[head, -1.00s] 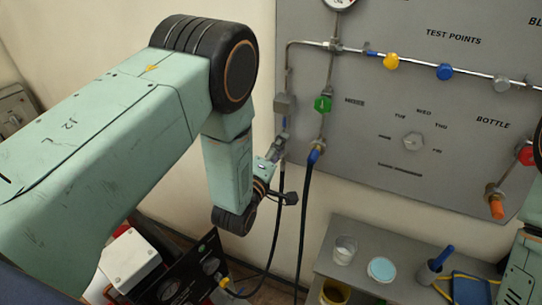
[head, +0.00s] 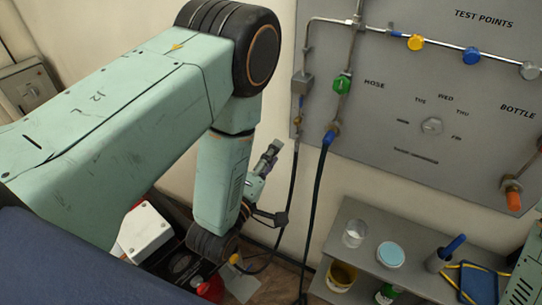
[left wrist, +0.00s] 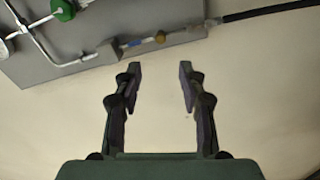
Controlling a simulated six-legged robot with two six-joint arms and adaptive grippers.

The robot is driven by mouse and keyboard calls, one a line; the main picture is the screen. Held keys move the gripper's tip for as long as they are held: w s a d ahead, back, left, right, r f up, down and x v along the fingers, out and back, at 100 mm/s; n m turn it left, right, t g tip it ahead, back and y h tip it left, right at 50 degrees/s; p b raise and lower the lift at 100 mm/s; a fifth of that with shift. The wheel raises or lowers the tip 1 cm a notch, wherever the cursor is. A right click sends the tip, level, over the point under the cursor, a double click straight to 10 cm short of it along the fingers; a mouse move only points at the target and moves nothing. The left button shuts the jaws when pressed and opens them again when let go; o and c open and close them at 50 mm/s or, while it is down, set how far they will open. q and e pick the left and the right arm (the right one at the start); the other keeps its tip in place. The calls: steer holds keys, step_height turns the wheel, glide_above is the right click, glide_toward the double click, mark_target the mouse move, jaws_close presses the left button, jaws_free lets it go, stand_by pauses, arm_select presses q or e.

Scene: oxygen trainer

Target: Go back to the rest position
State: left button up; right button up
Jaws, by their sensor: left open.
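My left arm reaches in from the left of the head view and bends down at a large black joint. My left gripper (head: 268,160) is small there, partly behind the forearm, left of the panel's black hose. In the left wrist view my left gripper (left wrist: 159,75) is open, with two dark fingers apart and nothing between them. Pale wall shows behind the fingers. The grey panel's edge (left wrist: 90,65) lies beyond the fingertips and does not touch them. My right gripper is not in view; only a bit of green arm shows at the lower right edge of the head view.
The wall panel (head: 400,110) carries pipes, a green knob (head: 342,85), a yellow knob (head: 415,43) and a blue knob (head: 471,56). A black hose (head: 315,200) hangs from it. A grey shelf (head: 350,212) holds a glass jar (head: 354,233) and a blue-lidded pot (head: 390,255).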

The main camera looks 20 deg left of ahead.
arm_select(q)
steer(key=s+a+f+m+g+b, duration=0.1)
steer(key=s+f+m+g+b, duration=0.3)
steer(key=s+f, duration=0.6)
steer(key=s+a+f+m+g+y+b, duration=0.1)
steer(key=s+f+m+g+b, duration=0.4)
steer(key=f, duration=1)
steer(key=s+a+f+m+g+y+b, duration=0.1)
steer(key=s+a+f+m+g+b, duration=0.2)
steer(key=s+f+g+b, duration=0.5)
steer(key=s+f+m+b, duration=0.1)
steer(key=s+f+b, duration=0.2)
steer(key=s+f, duration=0.2)
steer(key=shift+s+a+f+g, duration=0.3)
steer(key=shift+s+g, duration=0.1)
steer(key=shift+s, duration=0.7)
steer(key=shift+s+d+r, duration=0.1)
